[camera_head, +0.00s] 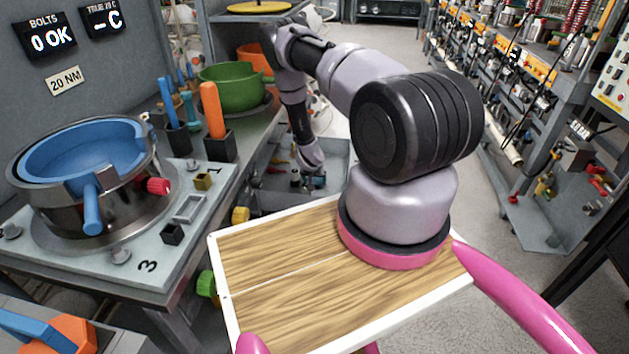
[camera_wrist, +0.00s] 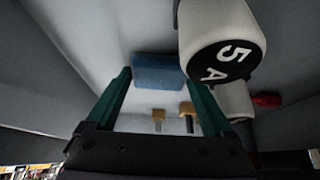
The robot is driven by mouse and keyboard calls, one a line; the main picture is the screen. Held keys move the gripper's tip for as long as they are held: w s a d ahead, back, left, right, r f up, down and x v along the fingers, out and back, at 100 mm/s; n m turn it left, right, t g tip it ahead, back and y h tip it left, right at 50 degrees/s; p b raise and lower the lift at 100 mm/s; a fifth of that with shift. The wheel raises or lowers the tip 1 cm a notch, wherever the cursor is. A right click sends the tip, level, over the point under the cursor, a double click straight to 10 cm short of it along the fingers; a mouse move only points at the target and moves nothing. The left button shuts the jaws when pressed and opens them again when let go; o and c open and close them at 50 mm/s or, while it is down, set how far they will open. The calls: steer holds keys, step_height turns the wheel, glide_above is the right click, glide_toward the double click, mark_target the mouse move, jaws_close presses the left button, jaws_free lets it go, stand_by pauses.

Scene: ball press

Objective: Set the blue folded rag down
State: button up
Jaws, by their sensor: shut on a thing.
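The blue folded rag (camera_wrist: 157,68) shows in the wrist view as a flat blue block between the tips of two teal fingers. My gripper (camera_wrist: 156,82) is shut on it. A pale grey surface lies beyond the rag; I cannot tell whether the rag touches it. In the head view my arm reaches away to the back, and my gripper (camera_head: 314,182) appears small, low over a grey bin by the bench. The rag cannot be made out there.
In the wrist view, a white cylinder marked "5 A" (camera_wrist: 222,45) stands close right of the rag, with small tan pegs (camera_wrist: 158,116) nearer. In the head view, the bench holds a blue-lined bowl (camera_head: 85,155) and green pot (camera_head: 232,88). The grey bin (camera_head: 338,178) contains small parts.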

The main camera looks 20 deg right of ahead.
steer(key=o, duration=1.1)
steer(key=shift+f, duration=0.1)
steer(key=shift+c, duration=0.2)
